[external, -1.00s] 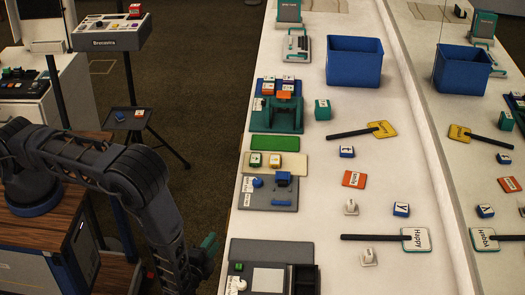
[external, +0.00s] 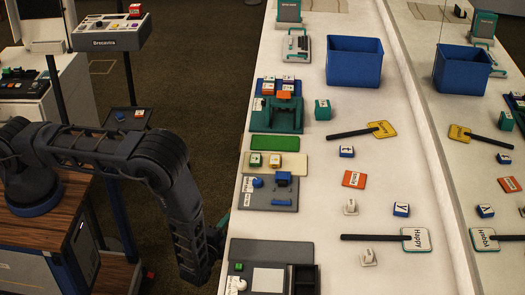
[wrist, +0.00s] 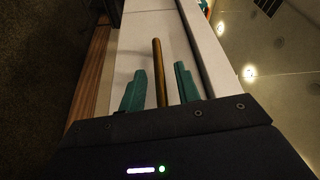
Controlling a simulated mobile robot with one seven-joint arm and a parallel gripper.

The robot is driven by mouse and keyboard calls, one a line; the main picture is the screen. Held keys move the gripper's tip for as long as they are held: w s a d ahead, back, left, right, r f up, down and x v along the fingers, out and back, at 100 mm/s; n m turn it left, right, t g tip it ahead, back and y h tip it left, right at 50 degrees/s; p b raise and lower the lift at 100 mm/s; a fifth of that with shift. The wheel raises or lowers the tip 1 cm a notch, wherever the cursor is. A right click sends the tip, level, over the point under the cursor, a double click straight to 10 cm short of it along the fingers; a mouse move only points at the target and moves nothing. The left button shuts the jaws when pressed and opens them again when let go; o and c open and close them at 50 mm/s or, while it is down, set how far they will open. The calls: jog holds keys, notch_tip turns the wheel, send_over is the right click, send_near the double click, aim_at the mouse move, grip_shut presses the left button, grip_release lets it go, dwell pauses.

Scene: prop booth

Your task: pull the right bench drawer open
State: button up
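My gripper (wrist: 160,86) shows in the wrist view with two teal fingers spread apart. A long brass-coloured bar handle (wrist: 159,68) runs between the fingers, with a visible gap on each side. Behind it is a pale bench front (wrist: 140,45); the drawer's outline is not clear, and I cannot tell whether this is the right drawer. In the external view my gripper (external: 218,232) is beside the bench's left edge, mostly hidden by my arm. The drawer fronts are hidden in that view.
The white bench top (external: 335,225) carries a blue bin (external: 354,66), a grey tray panel (external: 270,250), paddles and several small blocks. A stand with a small dark tray (external: 128,118) is behind my arm. Dark floor lies between my base and the bench.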

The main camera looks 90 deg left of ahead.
jog(key=shift+w+a, duration=0.1)
jog(key=shift+a, duration=0.15)
grip_shut()
jog(key=s, duration=2.3)
grip_release()
jog(key=shift+d, duration=0.15)
